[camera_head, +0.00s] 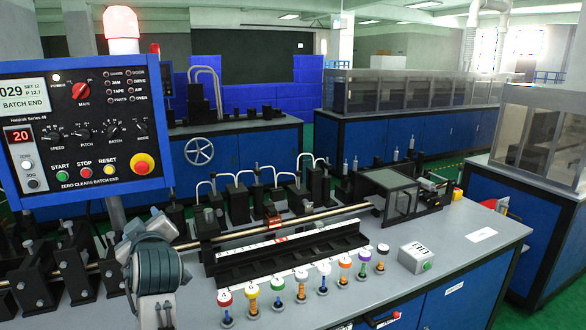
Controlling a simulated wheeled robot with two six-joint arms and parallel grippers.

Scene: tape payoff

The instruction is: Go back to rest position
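A control panel (85,130) with a red beacon (121,24) rises at the left. A row of colour-capped pegs (323,275) stands along the bench front, beside a small grey box (415,257). A long rod (270,232) crosses the bench. The bench's right end is mostly clear.

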